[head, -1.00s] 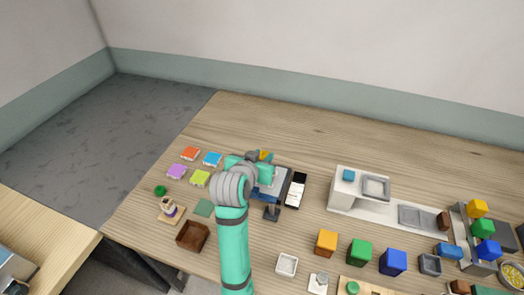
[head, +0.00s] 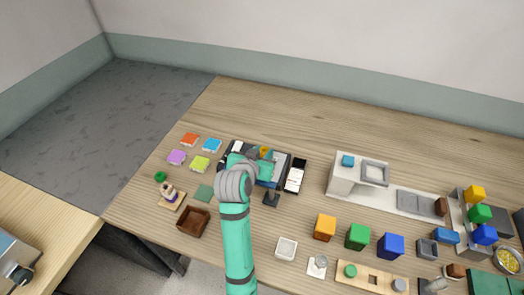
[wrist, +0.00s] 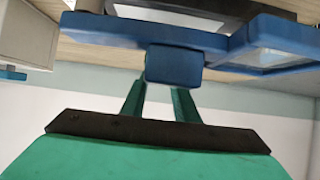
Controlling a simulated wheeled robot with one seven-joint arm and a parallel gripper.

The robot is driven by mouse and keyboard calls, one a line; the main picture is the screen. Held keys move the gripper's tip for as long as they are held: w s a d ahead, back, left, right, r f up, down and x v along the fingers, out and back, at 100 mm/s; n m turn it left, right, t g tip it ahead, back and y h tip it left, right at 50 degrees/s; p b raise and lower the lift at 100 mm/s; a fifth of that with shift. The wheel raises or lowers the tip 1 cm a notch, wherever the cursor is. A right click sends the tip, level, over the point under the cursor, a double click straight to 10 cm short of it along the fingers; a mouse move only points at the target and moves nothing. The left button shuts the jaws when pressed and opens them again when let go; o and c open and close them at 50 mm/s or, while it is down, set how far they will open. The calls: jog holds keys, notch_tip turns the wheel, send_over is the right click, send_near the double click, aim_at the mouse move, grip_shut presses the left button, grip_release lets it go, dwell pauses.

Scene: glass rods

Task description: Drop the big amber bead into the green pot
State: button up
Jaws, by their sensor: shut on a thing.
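My gripper (head: 264,171) is over the dark framed case (head: 228,158) left of the middle of the table. In the wrist view its green fingers (wrist: 160,95) are shut on the blue block-like handle (wrist: 174,65) of a wide blue frame (wrist: 280,42). A small amber thing (head: 265,151) shows just behind my gripper; I cannot tell whether it is the big amber bead. A green cube-shaped container (head: 358,237), probably the green pot, stands between an orange one (head: 324,228) and a blue one (head: 390,246). My arm hides part of the case.
A black-and-white panel (head: 295,176) and a dark stand (head: 271,198) are close to my gripper. A brown box (head: 193,223) and a white dish (head: 286,249) are nearer the front. A white raised unit (head: 343,168) stands to the right. The table behind is mostly clear.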

jog(key=o, duration=1.1)
jog(key=shift+a, duration=0.15)
jog(key=shift+s+r, duration=0.1)
jog(key=shift+s, duration=0.1)
jog(key=v, duration=1)
jog(key=shift+s+a+r, duration=0.15)
jog(key=shift+s, duration=0.15)
